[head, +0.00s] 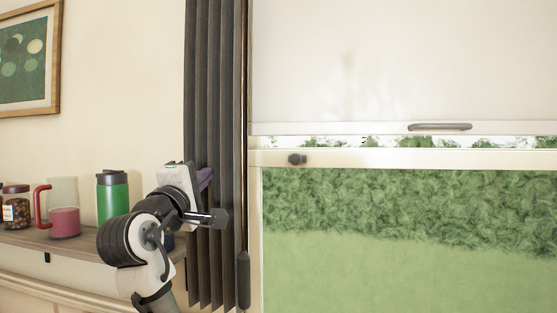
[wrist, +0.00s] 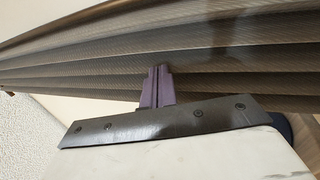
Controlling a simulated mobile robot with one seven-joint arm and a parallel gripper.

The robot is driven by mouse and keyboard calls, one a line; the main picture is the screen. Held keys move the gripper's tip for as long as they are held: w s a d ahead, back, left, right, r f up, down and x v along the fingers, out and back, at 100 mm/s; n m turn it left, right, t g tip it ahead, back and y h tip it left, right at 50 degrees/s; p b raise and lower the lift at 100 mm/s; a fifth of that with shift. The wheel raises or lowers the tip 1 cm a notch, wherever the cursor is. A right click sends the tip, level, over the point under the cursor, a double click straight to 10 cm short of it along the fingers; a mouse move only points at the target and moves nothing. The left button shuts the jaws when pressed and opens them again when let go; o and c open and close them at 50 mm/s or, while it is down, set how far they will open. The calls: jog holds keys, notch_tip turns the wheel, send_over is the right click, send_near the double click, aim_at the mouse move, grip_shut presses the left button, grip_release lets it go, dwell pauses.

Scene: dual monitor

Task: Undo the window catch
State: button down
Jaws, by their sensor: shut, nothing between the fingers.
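The window has a pale horizontal rail (head: 400,158) across its middle. A small dark knob-like catch (head: 297,159) sits on the left end of that rail; its exact setting is too small to tell. My gripper (head: 206,176) is left of the catch and slightly lower, in front of the dark curtain and apart from the catch. Its purple fingers show in the wrist view (wrist: 156,84), shut together with nothing between them, pointing at the curtain folds. The catch is not in the wrist view.
A dark pleated curtain (head: 212,90) hangs between wall and window. A white panel (head: 400,60) with a grey handle (head: 440,127) covers the upper window. At left, a shelf (head: 35,239) holds a pink mug (head: 65,222), a green tumbler (head: 112,200) and jars (head: 16,208).

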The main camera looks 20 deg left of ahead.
jog(key=w+d+r+g+h, duration=0.1)
jog(key=w+d+g+h, duration=0.1)
jog(key=d, duration=0.4)
jog(key=g+h, duration=0.1)
jog(key=h, duration=0.1)
jog(key=shift+m+h, duration=0.3)
jog(key=shift+w, duration=0.15)
jog(key=p, duration=0.6)
send_near(288, 161)
jog(key=w+a, duration=0.1)
jog(key=w, duration=0.1)
jog(key=w+a, duration=0.1)
jog(key=w, duration=0.1)
jog(key=shift+a, duration=0.1)
jog(key=shift+s+d+r+p, duration=0.1)
jog(key=shift+d+p, duration=0.05)
jog(key=shift+d, duration=0.75)
jog(key=shift+s+d+r+p, duration=0.1)
jog(key=shift+d+r+p, duration=0.05)
jog(key=shift+d, duration=0.7)
